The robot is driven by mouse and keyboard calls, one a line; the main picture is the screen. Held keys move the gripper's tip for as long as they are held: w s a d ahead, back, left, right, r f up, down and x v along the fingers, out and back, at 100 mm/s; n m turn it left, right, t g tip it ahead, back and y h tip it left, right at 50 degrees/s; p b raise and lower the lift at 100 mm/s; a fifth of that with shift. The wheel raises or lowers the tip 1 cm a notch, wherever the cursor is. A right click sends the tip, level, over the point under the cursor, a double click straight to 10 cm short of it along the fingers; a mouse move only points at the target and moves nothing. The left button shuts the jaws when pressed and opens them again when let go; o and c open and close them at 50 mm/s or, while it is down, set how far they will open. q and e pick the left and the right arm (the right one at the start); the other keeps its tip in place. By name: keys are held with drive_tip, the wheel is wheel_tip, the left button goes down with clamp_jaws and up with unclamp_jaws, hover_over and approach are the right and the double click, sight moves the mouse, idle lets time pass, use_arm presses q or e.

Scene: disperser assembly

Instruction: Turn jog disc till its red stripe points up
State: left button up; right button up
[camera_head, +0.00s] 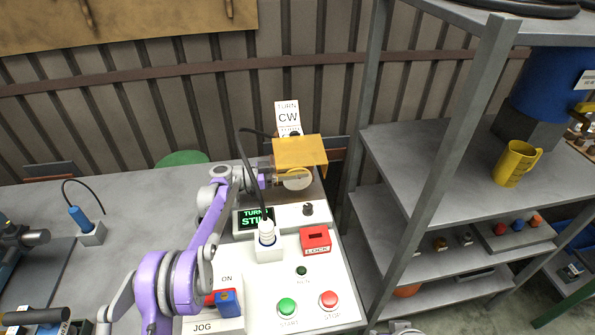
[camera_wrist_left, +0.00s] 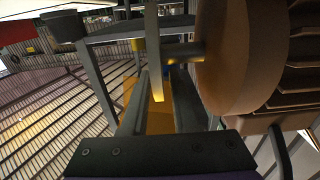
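The jog disc (camera_head: 297,180) shows as a pale yellow round face under an orange-yellow cover on the console's far end. I see no red stripe on it. My left gripper (camera_head: 284,178) reaches in from the left beside the disc, partly hidden by the cover. In the left wrist view, my dark fingers (camera_wrist_left: 165,105) stand apart, with a thin pale upright plate (camera_wrist_left: 154,60) between them; I cannot tell whether they touch it. A large tan round body (camera_wrist_left: 235,55) on a shaft (camera_wrist_left: 186,51) is close on the right.
The console (camera_head: 325,275) carries a lit display (camera_head: 253,218), a white plug with a cable (camera_head: 266,238), a red LOCK block (camera_head: 315,240), a green button (camera_head: 288,307) and a red button (camera_head: 329,299). A "TURN CW" sign (camera_head: 288,117) stands behind. A metal shelf (camera_head: 430,150) is at right.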

use_arm(q)
clamp_jaws()
drive_tip(key=shift+a+f+h+b, duration=0.15)
drive_tip(key=shift+f+h+b, duration=0.05)
drive_tip(key=shift+h+b, duration=0.2)
drive_tip(key=shift+r+h, duration=0.15)
drive_tip(key=shift+h, duration=0.15)
drive_tip(key=shift+o, duration=1.4)
unclamp_jaws()
